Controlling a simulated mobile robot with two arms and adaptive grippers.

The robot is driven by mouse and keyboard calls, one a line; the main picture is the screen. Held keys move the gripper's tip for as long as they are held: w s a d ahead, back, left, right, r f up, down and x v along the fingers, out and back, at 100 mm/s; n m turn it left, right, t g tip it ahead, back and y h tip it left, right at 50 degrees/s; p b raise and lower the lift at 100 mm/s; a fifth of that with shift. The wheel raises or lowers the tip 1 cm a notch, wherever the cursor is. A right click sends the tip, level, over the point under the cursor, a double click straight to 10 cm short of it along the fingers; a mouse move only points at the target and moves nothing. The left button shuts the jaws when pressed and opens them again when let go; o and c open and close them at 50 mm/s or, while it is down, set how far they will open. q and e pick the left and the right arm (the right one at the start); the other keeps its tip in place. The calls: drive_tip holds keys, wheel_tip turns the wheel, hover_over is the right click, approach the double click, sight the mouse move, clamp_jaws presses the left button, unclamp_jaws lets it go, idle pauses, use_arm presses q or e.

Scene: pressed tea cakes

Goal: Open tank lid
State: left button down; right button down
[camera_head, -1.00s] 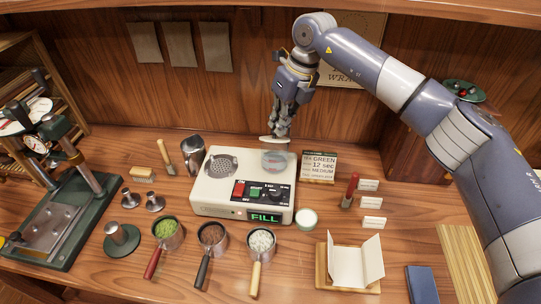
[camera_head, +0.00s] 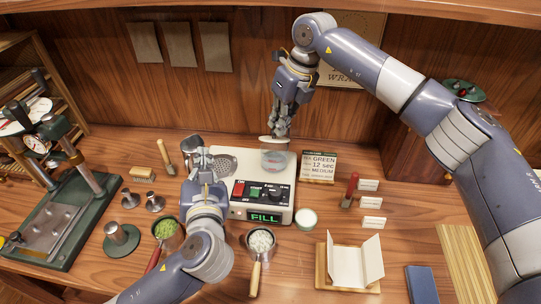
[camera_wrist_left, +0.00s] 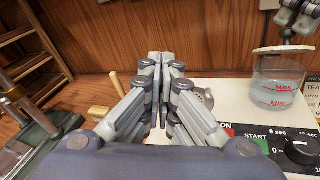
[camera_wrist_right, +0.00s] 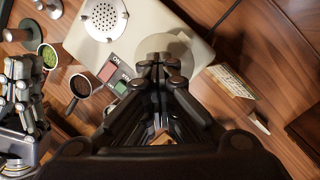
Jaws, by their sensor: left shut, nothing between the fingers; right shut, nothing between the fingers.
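The clear tank (camera_head: 275,162) sits at the back right of the cream machine (camera_head: 228,165). It also shows in the left wrist view (camera_wrist_left: 274,92) with red MAX and MIN marks and some liquid. The pale lid (camera_head: 267,139) appears raised above the tank's rim. In the right wrist view a grey disc (camera_wrist_right: 152,44), probably the lid, lies behind the fingertips. My right gripper (camera_head: 276,132) is shut and empty, at the lid; exact contact is unclear. My left gripper (camera_head: 202,155) is shut and empty, over the machine's left part, partly hiding its perforated plate.
A recipe sign (camera_head: 319,166) stands right of the tank. The press (camera_head: 62,200) is at far left.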

drive_tip(key=shift+f, duration=0.3)
use_arm(q)
drive_tip(key=s+d+f+g+h, duration=0.3)
drive_tip(key=s+d+h, duration=0.3)
drive_tip(key=d, duration=0.7)
drive_tip(key=shift+m+y, duration=0.3)
drive_tip(key=shift+y, duration=0.1)
drive_tip(key=x, duration=0.7)
drive_tip(key=shift+w+d+f, duration=0.15)
drive_tip(key=shift+d+f, duration=0.05)
drive_tip(key=shift+f, duration=0.05)
drive_tip(key=shift+w+d+r, duration=0.25)
drive_tip(key=shift+w+r, duration=0.8)
drive_tip(key=shift+w, duration=0.15)
drive_tip(key=shift+w+r, duration=0.35)
drive_tip(key=shift+r, duration=0.1)
drive_tip(key=shift+r, duration=0.1)
drive_tip(key=shift+w+d+r, duration=0.1)
drive_tip(key=shift+w+r, duration=0.2)
drive_tip(key=shift+r, duration=0.2)
use_arm(e)
drive_tip(key=c, duration=2.3)
unclamp_jaws()
